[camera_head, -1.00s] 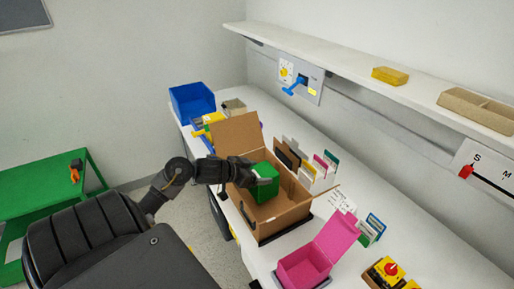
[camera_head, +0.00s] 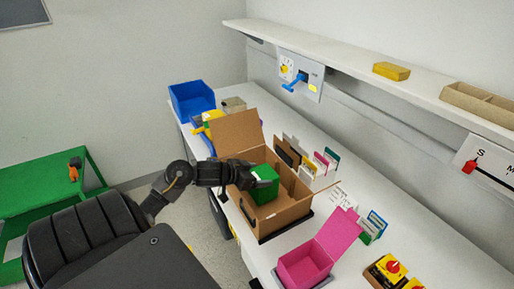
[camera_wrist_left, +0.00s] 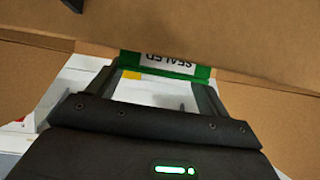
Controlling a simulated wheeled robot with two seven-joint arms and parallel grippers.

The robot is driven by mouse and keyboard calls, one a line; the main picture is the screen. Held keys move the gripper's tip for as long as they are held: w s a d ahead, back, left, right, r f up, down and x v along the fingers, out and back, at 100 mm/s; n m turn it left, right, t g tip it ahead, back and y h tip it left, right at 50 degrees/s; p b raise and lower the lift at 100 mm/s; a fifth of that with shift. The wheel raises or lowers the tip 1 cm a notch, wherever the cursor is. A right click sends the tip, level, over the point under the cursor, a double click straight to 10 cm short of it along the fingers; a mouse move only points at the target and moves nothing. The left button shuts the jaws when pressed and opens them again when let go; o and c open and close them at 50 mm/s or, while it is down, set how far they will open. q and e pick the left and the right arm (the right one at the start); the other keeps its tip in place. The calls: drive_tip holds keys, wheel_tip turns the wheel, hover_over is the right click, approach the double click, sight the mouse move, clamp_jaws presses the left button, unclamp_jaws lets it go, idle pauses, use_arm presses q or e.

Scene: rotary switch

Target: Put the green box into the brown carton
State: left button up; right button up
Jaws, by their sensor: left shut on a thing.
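My left gripper (camera_head: 259,174) is shut on the green box and reaches in over the carton's left side. In the left wrist view, the green box (camera_wrist_left: 160,72) shows as a strip with a white "SEALED" label between my fingers (camera_wrist_left: 165,90), with brown cardboard around it. I cannot tell whether the box touches the carton floor. My right gripper is not in view.
A pink open box (camera_head: 303,269) stands in front of the carton, and a blue bin (camera_head: 193,101) is at the far left of the bench. Coloured cards (camera_head: 325,161) stand behind the carton. A shelf (camera_head: 350,62) runs above the bench.

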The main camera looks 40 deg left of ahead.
use_arm(q)
drive_tip(key=shift+f+b, duration=0.4)
drive_tip(key=shift+f, duration=0.35)
drive_tip(key=o, duration=1.8)
drive_tip(key=shift+c, duration=0.2)
drive_tip(key=shift+s, duration=0.1)
drive_tip(key=v, duration=1)
drive_tip(key=shift+s+r, duration=0.25)
